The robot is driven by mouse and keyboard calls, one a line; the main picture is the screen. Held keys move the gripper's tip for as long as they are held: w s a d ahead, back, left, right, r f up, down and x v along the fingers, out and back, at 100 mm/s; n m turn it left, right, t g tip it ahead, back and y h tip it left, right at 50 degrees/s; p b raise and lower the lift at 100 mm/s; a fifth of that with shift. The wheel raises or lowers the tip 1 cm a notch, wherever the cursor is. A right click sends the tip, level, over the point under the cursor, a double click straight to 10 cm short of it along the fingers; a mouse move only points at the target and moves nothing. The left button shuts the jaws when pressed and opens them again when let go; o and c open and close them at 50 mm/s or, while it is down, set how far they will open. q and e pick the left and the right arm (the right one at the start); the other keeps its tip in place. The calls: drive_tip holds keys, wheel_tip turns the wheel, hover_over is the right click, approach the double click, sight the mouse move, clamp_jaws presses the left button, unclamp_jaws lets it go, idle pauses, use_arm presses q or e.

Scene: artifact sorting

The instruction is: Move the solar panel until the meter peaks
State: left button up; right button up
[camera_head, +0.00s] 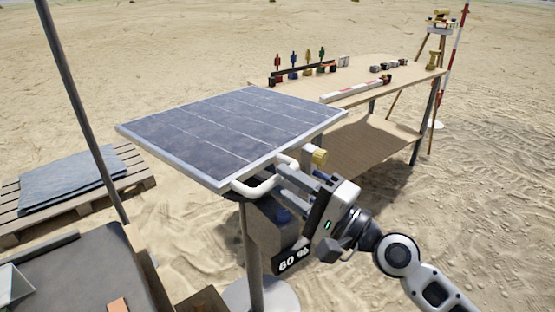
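The solar panel (232,130) is a dark blue gridded sheet in a pale frame, tilted on a grey post with a round base. A white bar handle (255,188) sticks out from its near edge. My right gripper (282,174) is at this handle, its fingers closed around the bar and hiding part of it. The meter (293,259) is a dark display below the panel, reading "60 %", partly behind my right gripper. A yellow-tan knob (319,157) shows just beyond the gripper. My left gripper is not in view.
A wooden table (350,80) behind the panel holds several small coloured figures and a red-white scale bar (357,88). A pallet with a grey sheet (70,180) lies at left, near a thin pole (80,110). A dark case (75,270) fills the lower left. Sand is open at right.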

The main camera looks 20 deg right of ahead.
drive_tip(key=shift+x, duration=1.05)
use_arm(q)
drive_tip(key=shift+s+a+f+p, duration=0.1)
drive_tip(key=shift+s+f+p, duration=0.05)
drive_tip(key=shift+p, duration=0.15)
use_arm(e)
drive_tip(key=shift+w+a, duration=0.15)
drive_tip(key=shift+w, duration=0.05)
